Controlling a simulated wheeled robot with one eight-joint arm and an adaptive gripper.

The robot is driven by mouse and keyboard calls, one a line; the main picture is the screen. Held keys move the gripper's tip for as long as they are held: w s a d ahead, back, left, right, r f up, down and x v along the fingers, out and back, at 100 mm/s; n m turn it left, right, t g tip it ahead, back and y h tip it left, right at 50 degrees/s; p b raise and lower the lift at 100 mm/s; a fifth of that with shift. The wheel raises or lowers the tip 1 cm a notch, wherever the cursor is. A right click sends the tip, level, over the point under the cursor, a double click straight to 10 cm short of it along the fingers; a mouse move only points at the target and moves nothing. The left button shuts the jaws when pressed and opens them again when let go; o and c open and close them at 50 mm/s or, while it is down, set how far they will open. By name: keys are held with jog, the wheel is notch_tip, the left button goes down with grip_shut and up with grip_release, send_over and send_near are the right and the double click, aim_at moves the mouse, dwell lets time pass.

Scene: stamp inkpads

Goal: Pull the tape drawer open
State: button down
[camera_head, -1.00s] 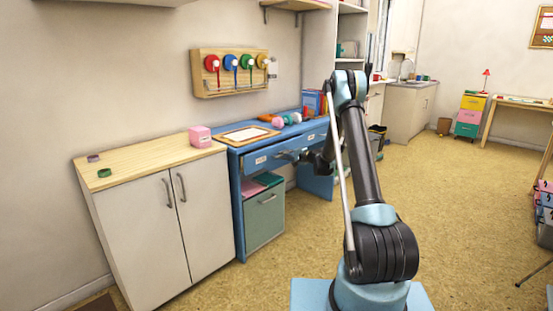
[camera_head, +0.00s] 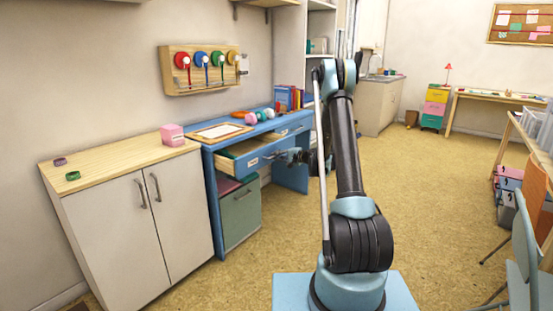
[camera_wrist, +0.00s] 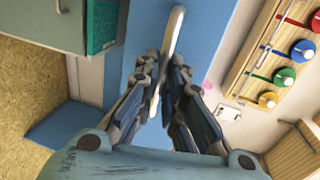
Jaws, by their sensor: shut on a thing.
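The tape drawer (camera_head: 264,159) is the left drawer of the blue desk, with a small white label on its blue front. It stands partly open and its pale wooden inside (camera_head: 240,149) shows in the head view. My gripper (camera_head: 291,157) is at the drawer front. In the wrist view my gripper (camera_wrist: 164,85) has its fingers on either side of the pale bar handle (camera_wrist: 174,32) and is shut on it. The label text and the drawer's contents are too small to read.
The blue desk (camera_head: 227,118) carries a framed board and several small items. A white two-door cabinet (camera_head: 130,228) stands to its left. A green-grey lower drawer unit (camera_head: 240,213) sits under the desk. The floor (camera_head: 440,170) is open to the right; a chair (camera_head: 522,265) stands at the far right.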

jog(key=c, duration=1.7)
grip_release()
jog(key=shift+w+d+f, duration=0.1)
jog(key=shift+w+d, duration=0.05)
jog(key=v, duration=1.2)
